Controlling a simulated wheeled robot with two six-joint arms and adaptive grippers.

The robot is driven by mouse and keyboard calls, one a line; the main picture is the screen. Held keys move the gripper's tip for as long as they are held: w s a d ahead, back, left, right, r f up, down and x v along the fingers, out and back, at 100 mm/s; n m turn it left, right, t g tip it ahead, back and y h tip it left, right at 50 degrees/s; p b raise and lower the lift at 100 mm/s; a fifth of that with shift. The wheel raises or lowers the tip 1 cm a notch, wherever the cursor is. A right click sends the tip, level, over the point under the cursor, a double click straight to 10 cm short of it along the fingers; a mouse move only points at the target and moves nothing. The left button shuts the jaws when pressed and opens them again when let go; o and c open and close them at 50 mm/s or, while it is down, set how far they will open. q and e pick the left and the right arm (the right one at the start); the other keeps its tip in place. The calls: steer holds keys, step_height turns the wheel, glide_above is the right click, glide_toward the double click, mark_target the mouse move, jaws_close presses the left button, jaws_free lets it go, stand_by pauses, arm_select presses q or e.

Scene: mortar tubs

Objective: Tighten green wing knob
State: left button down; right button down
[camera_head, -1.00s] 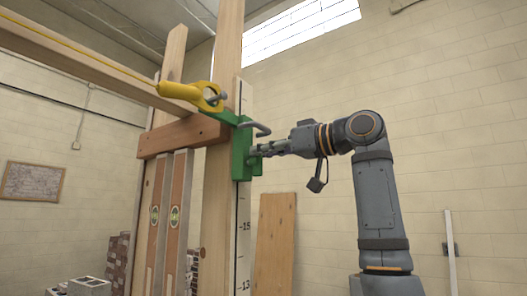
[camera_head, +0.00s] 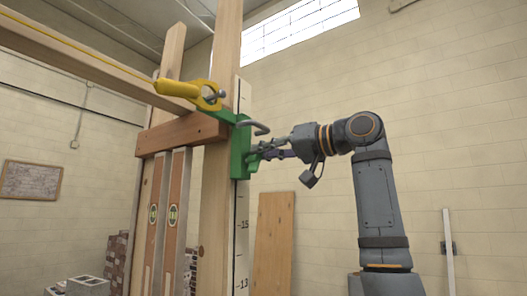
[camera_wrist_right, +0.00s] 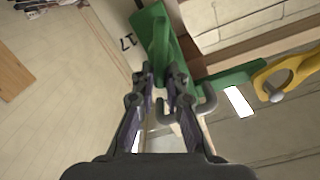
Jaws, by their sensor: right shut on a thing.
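The green wing knob (camera_wrist_right: 161,38) is on the green bracket (camera_head: 238,152), which is clamped on the upright wooden post (camera_head: 217,215). My right gripper (camera_head: 264,152) reaches in from the right at the bracket's right side. In the right wrist view my right gripper (camera_wrist_right: 161,78) has its two fingers on either side of the knob, shut on it. The fingertips partly hide the knob. In the head view the knob is small and mostly covered by the fingers. My left gripper is in neither view.
A bent grey hook (camera_head: 256,128) sticks out of the bracket close to my fingers. A yellow line holder (camera_head: 185,91) sits at the upper left. A marked white scale strip (camera_head: 243,225) runs down the post. A plank (camera_head: 274,240) leans on the wall. Open room lies right of the post.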

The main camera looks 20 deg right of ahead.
steer(key=shift+w+d+f+m+b, duration=0.15)
steer(key=shift+f+m+b, duration=0.25)
steer(key=shift+m, duration=1.7)
steer(key=shift+w+d+f+m+b, duration=0.15)
steer(key=shift+m+b, duration=0.35)
steer(key=shift+m, duration=1.6)
steer(key=shift+w+d+f+m+b, duration=0.15)
steer(key=shift+f+m+b, duration=0.25)
steer(key=shift+m, duration=1.7)
steer(key=shift+s, duration=0.1)
steer(key=c, duration=1.4)
jaws_free()
steer(key=v, duration=1.2)
